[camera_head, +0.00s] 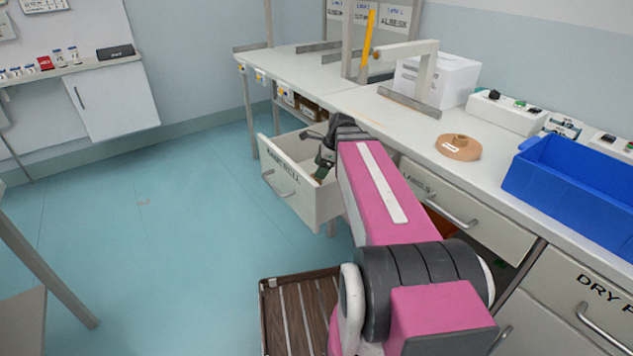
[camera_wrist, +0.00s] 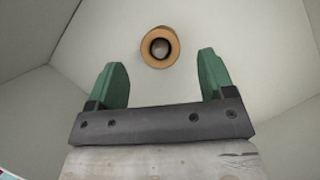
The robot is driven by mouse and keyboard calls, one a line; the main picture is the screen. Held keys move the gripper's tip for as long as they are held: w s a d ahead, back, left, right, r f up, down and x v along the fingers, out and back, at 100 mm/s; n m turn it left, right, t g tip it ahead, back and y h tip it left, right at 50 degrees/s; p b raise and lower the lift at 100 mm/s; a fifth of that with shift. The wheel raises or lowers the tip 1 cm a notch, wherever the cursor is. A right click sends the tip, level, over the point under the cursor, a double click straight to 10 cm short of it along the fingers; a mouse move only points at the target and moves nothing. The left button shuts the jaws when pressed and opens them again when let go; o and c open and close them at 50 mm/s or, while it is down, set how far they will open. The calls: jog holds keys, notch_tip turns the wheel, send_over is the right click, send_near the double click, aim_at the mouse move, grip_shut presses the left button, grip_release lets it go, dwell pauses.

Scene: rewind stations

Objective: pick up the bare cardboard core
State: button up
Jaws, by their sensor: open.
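The bare cardboard core (camera_wrist: 160,47) shows in the wrist view as a brown ring seen end-on, with a dark hole, on the pale floor of a drawer. My gripper (camera_wrist: 164,75) is open and empty, its two green fingers apart. The core lies beyond the fingertips, roughly centred between them, and nothing touches it. In the head view my gripper (camera_head: 325,165) is over the open drawer (camera_head: 290,195), partly hidden by my pink arm. The core cannot be seen in that view.
Pale drawer walls (camera_wrist: 40,40) surround my gripper. On the worktop (camera_head: 400,122) are a brown labelled roll (camera_head: 459,147), a white box (camera_head: 440,80), a metal bracket (camera_head: 425,75) and a blue bin (camera_head: 580,180). A slatted brown platform (camera_head: 285,310) is low down. The floor at left is clear.

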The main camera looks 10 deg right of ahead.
jog(key=shift+x, duration=2.9)
jog(key=shift+d, duration=0.15)
jog(key=c, duration=1)
